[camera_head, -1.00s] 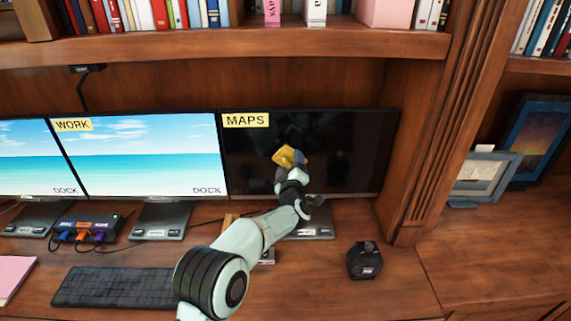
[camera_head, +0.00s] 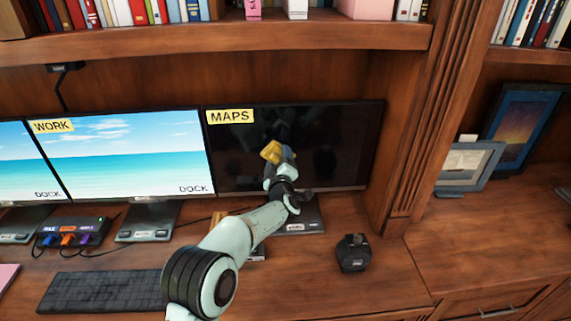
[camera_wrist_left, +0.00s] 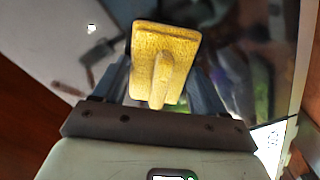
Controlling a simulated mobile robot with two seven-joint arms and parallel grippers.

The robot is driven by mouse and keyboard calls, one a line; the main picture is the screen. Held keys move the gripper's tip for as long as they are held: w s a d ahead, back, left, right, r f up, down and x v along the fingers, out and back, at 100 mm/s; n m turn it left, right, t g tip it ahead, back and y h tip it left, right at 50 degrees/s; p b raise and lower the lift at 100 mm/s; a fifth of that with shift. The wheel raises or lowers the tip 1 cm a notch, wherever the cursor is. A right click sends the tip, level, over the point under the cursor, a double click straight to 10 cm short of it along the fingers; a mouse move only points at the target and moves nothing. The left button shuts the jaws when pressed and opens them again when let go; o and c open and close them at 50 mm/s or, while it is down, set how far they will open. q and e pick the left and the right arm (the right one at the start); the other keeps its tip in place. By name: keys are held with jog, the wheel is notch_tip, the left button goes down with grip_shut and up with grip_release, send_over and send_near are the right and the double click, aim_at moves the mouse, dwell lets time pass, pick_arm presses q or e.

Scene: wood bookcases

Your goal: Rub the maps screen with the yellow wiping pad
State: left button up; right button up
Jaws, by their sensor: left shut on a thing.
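The maps screen (camera_head: 340,130) is dark, with a yellow MAPS label (camera_head: 230,116) at its upper left. My left gripper (camera_head: 279,165) is in front of the middle of this screen and is shut on the yellow wiping pad (camera_head: 271,152). In the left wrist view the pad (camera_wrist_left: 165,60) sits between the two fingers, held by its raised handle (camera_wrist_left: 160,80). The dark screen (camera_wrist_left: 235,50) fills much of the view beyond it. I cannot tell whether the pad touches the screen. My right gripper is not in view.
The work screen (camera_head: 130,155) stands to the left, showing a beach. A dock box with plugged cables (camera_head: 72,232), a keyboard (camera_head: 105,290) and a small black device (camera_head: 352,253) are on the desk. A bookshelf (camera_head: 210,40) overhangs the screens. Framed pictures (camera_head: 470,165) stand right.

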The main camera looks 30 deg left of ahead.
pick_arm(q)
jog(key=shift+s+a+b, duration=0.55)
jog(key=shift+a+b, duration=0.1)
jog(key=shift+a, duration=0.25)
jog(key=shift+s+a+b, duration=0.5)
jog(key=shift+a+b, duration=0.1)
jog(key=shift+a, duration=0.25)
jog(key=shift+s+a+b, duration=0.55)
jog(key=shift+a+b, duration=0.1)
jog(key=shift+a, duration=0.25)
jog(key=shift+s+a+b, duration=0.4)
jog(key=shift+a, duration=0.3)
jog(key=shift+s+d+f+b, duration=0.1)
jog(key=shift+s+d+b, duration=0.15)
jog(key=shift+s+b, duration=0.15)
jog(key=b, duration=0.2)
send_near(253, 154)
jog(key=shift+s+d+f, duration=0.25)
jog(key=shift+s+d, duration=0.15)
jog(key=shift+s, duration=0.1)
jog(key=shift+s+d+f, duration=0.25)
jog(key=shift+s+d, duration=0.15)
jog(key=shift+s, duration=0.1)
